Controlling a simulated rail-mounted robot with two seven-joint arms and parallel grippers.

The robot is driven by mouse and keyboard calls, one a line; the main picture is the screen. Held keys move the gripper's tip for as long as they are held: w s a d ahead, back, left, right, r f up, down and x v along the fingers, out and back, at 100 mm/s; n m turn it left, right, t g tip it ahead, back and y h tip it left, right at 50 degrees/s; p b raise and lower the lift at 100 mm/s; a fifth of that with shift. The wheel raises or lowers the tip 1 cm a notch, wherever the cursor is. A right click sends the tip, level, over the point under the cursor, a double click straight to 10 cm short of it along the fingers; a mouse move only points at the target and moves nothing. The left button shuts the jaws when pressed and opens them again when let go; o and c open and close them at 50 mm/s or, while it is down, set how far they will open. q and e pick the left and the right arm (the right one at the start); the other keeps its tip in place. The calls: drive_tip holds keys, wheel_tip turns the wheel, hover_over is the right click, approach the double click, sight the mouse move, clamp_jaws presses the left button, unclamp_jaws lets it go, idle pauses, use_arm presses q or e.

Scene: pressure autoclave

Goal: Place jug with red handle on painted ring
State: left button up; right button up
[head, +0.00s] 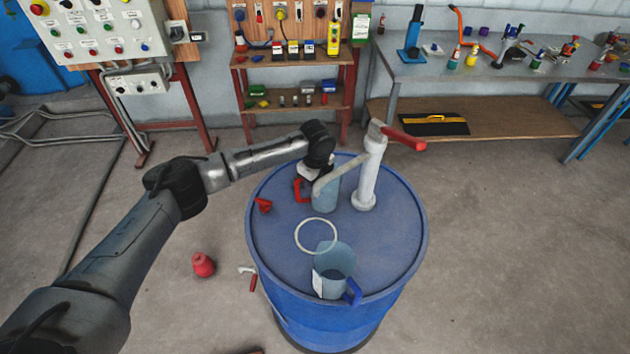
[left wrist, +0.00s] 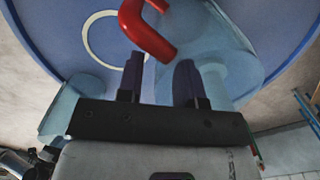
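The translucent blue jug with the red handle (head: 326,196) stands on the blue drum's lid (head: 282,255), behind the painted ring and under the pump spout. Its red handle (head: 301,191) points left; it also shows in the left wrist view (left wrist: 148,30). The pale painted ring (head: 316,235) is empty, with a blue-handled jug (head: 335,262) in front, partly overlapping its edge in the picture. My left gripper (head: 306,182) is at the red handle. In the left wrist view its fingers (left wrist: 161,62) are apart, with the handle's end just ahead of or between the tips. My right gripper is not in view.
A white pump (head: 368,175) with a red lever (head: 404,138) rises beside the red-handled jug. A small red piece (head: 264,205) lies at the lid's left. A red-handled tap (head: 250,275) is at the drum's left side. A red object (head: 203,265) lies on the floor.

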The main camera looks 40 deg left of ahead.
use_arm(q)
drive_tip(key=shift+r, duration=0.1)
drive_tip(key=r, duration=1)
drive_tip(key=shift+d+r+p, duration=0.2)
drive_tip(key=shift+p, duration=0.2)
drive_tip(key=shift+r, duration=0.85)
drive_tip(key=shift+c, duration=0.4)
